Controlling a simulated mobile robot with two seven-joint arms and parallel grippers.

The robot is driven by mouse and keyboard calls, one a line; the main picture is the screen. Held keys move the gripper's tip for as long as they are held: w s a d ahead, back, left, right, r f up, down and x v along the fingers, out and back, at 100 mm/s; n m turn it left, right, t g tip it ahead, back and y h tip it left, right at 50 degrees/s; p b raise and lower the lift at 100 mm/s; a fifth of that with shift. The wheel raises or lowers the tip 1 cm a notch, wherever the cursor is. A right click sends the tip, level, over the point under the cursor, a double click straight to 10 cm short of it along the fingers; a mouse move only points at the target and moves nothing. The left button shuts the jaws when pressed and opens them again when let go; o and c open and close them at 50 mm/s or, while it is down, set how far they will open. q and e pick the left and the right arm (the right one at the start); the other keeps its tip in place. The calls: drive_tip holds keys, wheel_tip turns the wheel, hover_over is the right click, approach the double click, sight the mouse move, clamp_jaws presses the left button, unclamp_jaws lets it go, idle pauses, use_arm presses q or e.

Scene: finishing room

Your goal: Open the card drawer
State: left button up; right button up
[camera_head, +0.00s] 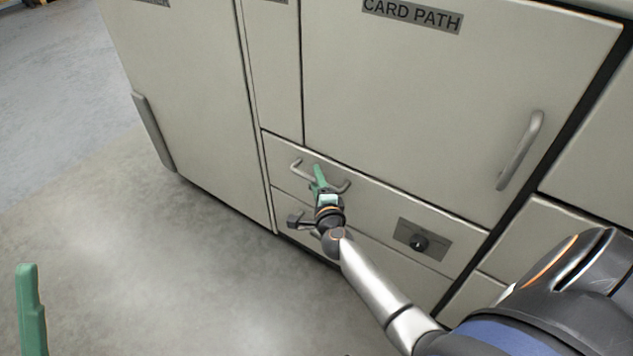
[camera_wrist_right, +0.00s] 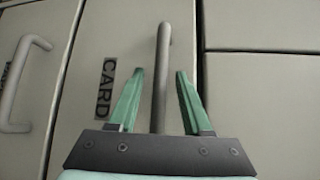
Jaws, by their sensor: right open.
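The card drawer (camera_head: 400,197) is a shallow grey front below the large CARD PATH door, and it sits flush with the cabinet. Its bar handle (camera_head: 340,186) is partly hidden by my right gripper (camera_head: 319,177). In the right wrist view the handle (camera_wrist_right: 160,60) stands between the two green fingers of my open right gripper (camera_wrist_right: 159,76), with gaps on both sides. A CARD label (camera_wrist_right: 105,87) shows on the drawer (camera_wrist_right: 125,35) beside the handle. One green finger of my left gripper (camera_head: 30,308) shows at the lower left, away from the cabinet.
A dark plate with a round knob (camera_head: 421,241) is to the lower right of the drawer handle. The floor (camera_head: 150,270) before the cabinet is clear.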

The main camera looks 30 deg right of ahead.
clamp_jaws()
idle(0.3)
idle(1.1)
